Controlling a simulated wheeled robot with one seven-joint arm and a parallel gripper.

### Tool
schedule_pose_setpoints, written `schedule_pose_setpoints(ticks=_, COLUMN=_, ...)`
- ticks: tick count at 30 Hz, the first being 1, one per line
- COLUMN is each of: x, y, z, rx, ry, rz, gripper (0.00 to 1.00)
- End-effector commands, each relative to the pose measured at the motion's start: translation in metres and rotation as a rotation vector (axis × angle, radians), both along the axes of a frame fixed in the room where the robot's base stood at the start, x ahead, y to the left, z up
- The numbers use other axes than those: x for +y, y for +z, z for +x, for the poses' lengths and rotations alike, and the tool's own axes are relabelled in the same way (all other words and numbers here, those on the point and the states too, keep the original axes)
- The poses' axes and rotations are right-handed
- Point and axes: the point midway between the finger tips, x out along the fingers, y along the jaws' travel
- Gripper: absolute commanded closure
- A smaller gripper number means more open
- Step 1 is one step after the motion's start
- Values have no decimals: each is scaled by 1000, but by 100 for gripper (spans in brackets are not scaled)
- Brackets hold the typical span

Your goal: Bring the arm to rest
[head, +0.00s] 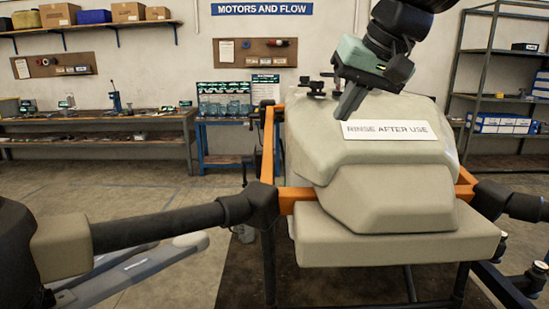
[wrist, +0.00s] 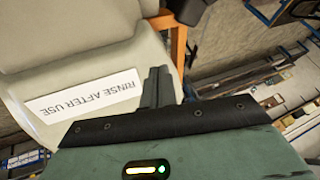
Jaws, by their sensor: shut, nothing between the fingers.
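My gripper (head: 349,101) hangs from the upper right in the head view, in front of the upper part of the drone's beige tank (head: 390,190). Its dark fingers are together with nothing between them, and the closed fingers also show in the wrist view (wrist: 158,85). The arm above is bent and partly cut off by the top edge. A white label (head: 399,130) reading "RINSE AFTER USE" is on the tank, just right of and below the fingertips. The label also shows in the wrist view (wrist: 84,95). I cannot tell whether the fingers touch the tank.
The drone's orange frame (head: 268,145) and dark boom (head: 165,226) spread to the left. A small dark fitting (head: 314,88) sits on the tank top, left of my gripper. Workbenches (head: 100,125) and a shelf rack (head: 500,95) stand behind. Open floor lies at the left.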

Motion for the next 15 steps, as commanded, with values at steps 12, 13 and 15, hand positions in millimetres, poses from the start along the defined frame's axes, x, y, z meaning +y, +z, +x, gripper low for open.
schedule_pose_setpoints(ticks=12, x=12, y=-208, z=-200, rx=276, ry=405, rz=-282, gripper=100)
schedule_pose_setpoints(ticks=13, x=8, y=-217, z=-212, rx=291, ry=427, rz=-300, gripper=100)
schedule_pose_setpoints(ticks=15, x=-2, y=-235, z=-236, rx=316, ry=471, rz=-333, gripper=100)
